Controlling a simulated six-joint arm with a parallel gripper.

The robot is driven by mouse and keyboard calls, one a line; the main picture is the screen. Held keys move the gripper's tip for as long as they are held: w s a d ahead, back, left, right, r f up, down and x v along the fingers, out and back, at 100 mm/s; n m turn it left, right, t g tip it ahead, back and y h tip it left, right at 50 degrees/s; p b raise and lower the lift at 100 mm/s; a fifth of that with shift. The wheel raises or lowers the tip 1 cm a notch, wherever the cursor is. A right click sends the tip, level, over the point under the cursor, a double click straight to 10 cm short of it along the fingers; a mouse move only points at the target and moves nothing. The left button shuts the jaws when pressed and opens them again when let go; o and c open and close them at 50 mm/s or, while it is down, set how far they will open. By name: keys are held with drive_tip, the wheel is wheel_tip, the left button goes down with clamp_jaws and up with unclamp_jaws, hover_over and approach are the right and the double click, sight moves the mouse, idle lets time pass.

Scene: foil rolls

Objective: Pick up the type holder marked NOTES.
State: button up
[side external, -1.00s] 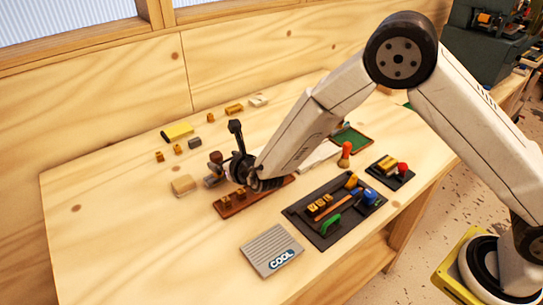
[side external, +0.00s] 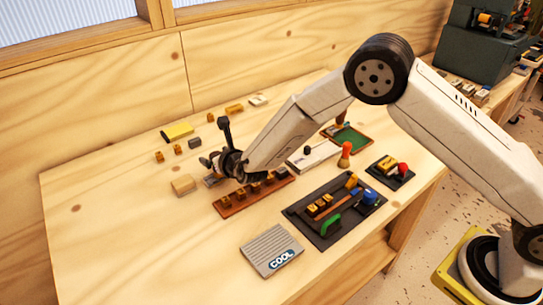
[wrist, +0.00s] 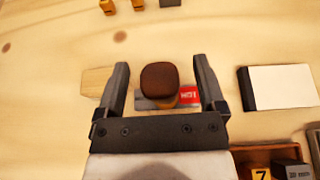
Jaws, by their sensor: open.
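A small holder with a brown rounded knob (wrist: 160,76) stands on the bench in the wrist view, seen from above. A grey part and a red patch with white letters (wrist: 189,95) show beside its base; I cannot read the word NOTES there. My gripper (wrist: 160,82) is open, with one finger on each side of the knob and a gap on both sides. In the side view my gripper (side external: 222,155) is low over this spot and hides the knob. A grey piece (side external: 212,181) shows just below it.
A brown tray (side external: 228,208) with several type blocks lies close on the near right. A pale wooden block (side external: 183,185) sits just left. A black tool tray (side external: 325,240), a grey COOL plate (side external: 270,252) and a white plate (side external: 313,157) lie farther off.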

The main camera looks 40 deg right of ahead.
drive_tip(key=shift+x, duration=0.9)
drive_tip(key=shift+c, duration=0.3)
clamp_jaws()
drive_tip(key=shift+r, duration=0.1)
idle(0.8)
